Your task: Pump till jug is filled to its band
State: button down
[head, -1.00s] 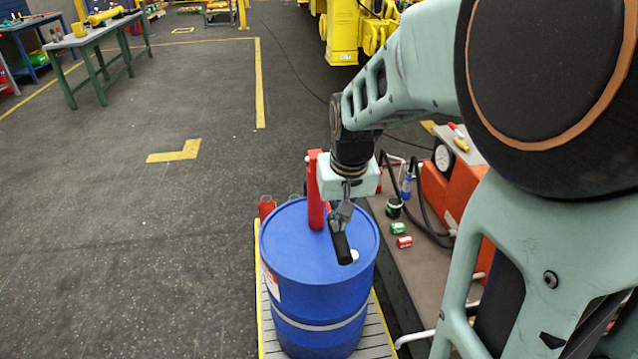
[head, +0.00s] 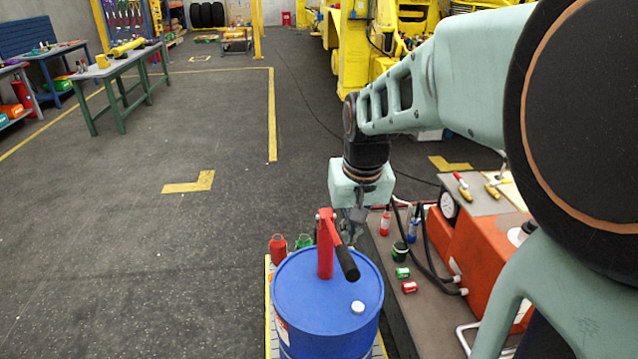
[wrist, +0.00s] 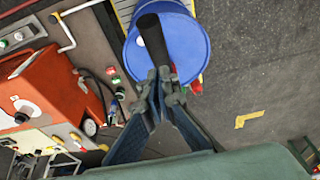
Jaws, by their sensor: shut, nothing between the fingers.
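A red pump (head: 325,252) stands upright on a blue drum (head: 310,290). Its lever has a black grip (head: 347,263) that slopes down toward the front right. The grip also shows in the wrist view (wrist: 152,40), in front of my fingertips. My gripper (head: 354,232) hangs just behind the lever, partly hidden by it. In the wrist view my gripper (wrist: 160,78) has its fingertips together, close to the grip's end; I cannot tell whether they touch it. A red container (head: 278,248) and a green one (head: 304,241) stand behind the drum. I cannot make out a band or fill level.
An orange machine (head: 470,255) with black hoses stands on a grey bench to the right. Small green and red cans (head: 409,287) and bottles lie or stand near its left edge. A white cap (head: 358,307) is on the drum top. Open floor lies left.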

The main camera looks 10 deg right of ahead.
jog(key=shift+f, duration=0.1)
dwell(0.4)
jog(key=s+f+b+x, duration=0.1)
jog(key=s+b+x, duration=0.1)
jog(key=b+x, duration=0.7)
jog(key=s+b+x, duration=0.3)
jog(key=b+x, duration=0.4)
jog(key=x, duration=0.3)
notch_tip(320, 180, up, 20)
jog(key=p, duration=1.5)
jog(key=shift+w+f+p, duration=0.15)
jog(key=shift+p, duration=0.15)
jog(key=shift+f, duration=0.1)
